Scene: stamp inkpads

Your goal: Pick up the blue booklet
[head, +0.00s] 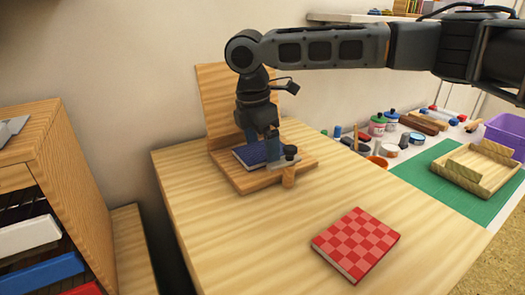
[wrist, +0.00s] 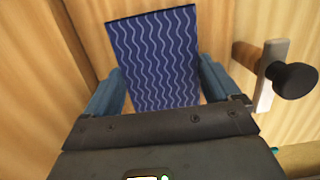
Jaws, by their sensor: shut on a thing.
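The blue booklet (wrist: 152,55), with pale wavy lines on its cover, is between the two blue fingers of my gripper (wrist: 160,88) in the wrist view. The fingers are shut on its two sides. In the head view the blue booklet (head: 250,154) lies at the wooden stand (head: 240,182), over its base board. My gripper (head: 262,152) reaches down onto it from above and covers part of it. I cannot tell whether the booklet touches the board.
A black knob (wrist: 292,80) on a pale metal piece is right of the booklet. The stand's tall back panel (head: 220,92) rises behind. A red checkered booklet (head: 356,243) lies on the table (head: 225,240). A wooden tray (head: 475,168) sits on a green mat (head: 425,172).

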